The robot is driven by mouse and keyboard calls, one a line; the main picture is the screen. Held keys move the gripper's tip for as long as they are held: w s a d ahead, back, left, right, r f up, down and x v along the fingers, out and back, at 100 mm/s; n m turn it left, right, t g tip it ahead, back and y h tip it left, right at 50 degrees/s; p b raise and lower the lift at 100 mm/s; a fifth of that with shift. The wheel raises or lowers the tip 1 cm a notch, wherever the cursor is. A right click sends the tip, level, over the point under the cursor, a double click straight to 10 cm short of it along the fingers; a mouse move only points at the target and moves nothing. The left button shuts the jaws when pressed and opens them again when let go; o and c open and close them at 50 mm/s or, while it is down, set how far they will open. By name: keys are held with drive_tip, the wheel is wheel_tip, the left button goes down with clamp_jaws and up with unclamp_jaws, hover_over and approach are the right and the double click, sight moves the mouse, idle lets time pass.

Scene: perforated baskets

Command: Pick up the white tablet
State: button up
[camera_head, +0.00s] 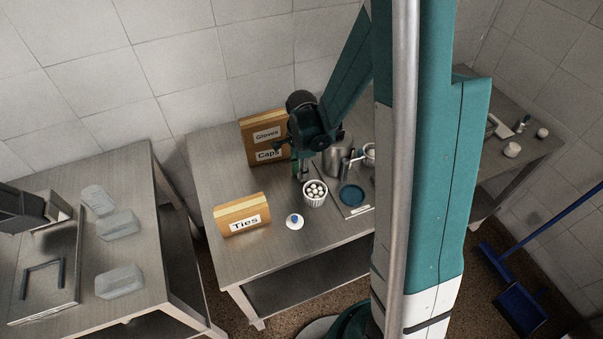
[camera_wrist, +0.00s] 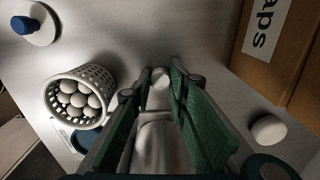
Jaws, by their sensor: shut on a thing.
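A white tablet (camera_wrist: 160,76) shows between my fingertips in the wrist view. My gripper (camera_wrist: 160,72) is shut on it, with one green-padded finger on each side. I cannot tell how high the tablet is above the table. In the head view my gripper (camera_head: 302,178) points down just behind a white perforated basket (camera_head: 314,200), and the tablet cannot be made out there. The basket, also in the wrist view (camera_wrist: 103,78), stands upright and holds several round white pieces (camera_wrist: 76,97).
Another white round piece (camera_wrist: 268,130) lies near the "Caps" box (camera_wrist: 270,50). A white lid with a blue knob (camera_head: 294,221) lies before the basket. The "Ties" box (camera_head: 242,214) stands left; a blue round dish (camera_head: 351,195) and metal pot (camera_head: 337,160) stand right.

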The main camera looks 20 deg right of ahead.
wheel_tip(320, 180, up, 10)
drive_tip(key=shift+p, duration=0.45)
idle(0.3)
drive_tip(key=shift+f, duration=0.1)
idle(0.9)
drive_tip(key=w+a+n, duration=0.3)
drive_tip(key=a+n, duration=0.1)
drive_tip(key=a, duration=1)
wheel_tip(320, 180, up, 2)
drive_tip(key=n+p, duration=0.1)
drive_tip(key=n, duration=1.2)
hover_over(138, 253)
drive_tip(key=shift+f, duration=3)
